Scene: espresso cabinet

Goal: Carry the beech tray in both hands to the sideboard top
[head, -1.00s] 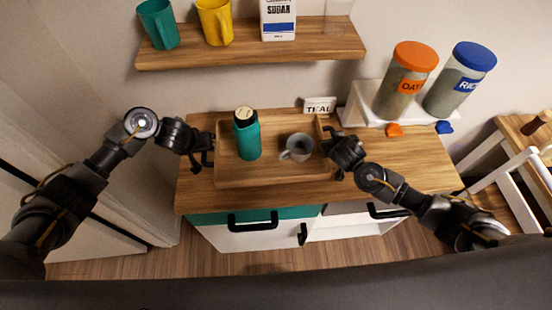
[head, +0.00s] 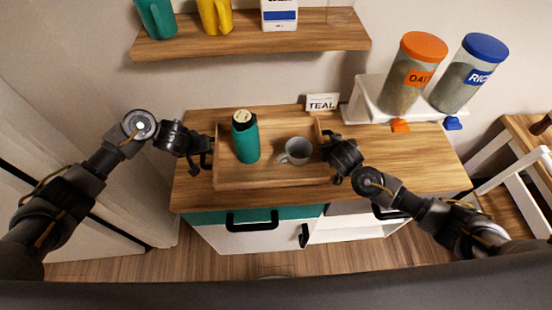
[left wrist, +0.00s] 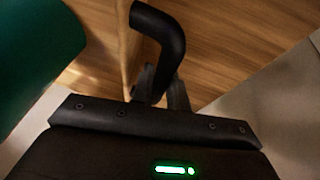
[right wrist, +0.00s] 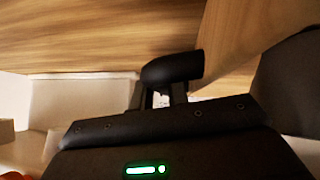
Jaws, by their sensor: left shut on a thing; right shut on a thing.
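The beech tray (head: 272,183) is over the sideboard top (head: 410,165), left of its middle. I cannot tell whether its underside touches the top. A teal bottle (head: 245,140) with a black neck and pale lid stands in it, beside a grey mug (head: 296,151). My left gripper (head: 208,148) is shut on the tray's black left handle, which shows in the left wrist view (left wrist: 163,40). My right gripper (head: 328,146) is shut on the black right handle, seen in the right wrist view (right wrist: 172,68). The tray looks about level.
A TEAL sign (head: 322,103) stands behind the tray. A white riser (head: 375,100) at the back right carries an orange-lidded jar (head: 410,80) and a blue-lidded jar (head: 468,75). A wall shelf (head: 250,38) hangs above. The sideboard's right front is clear.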

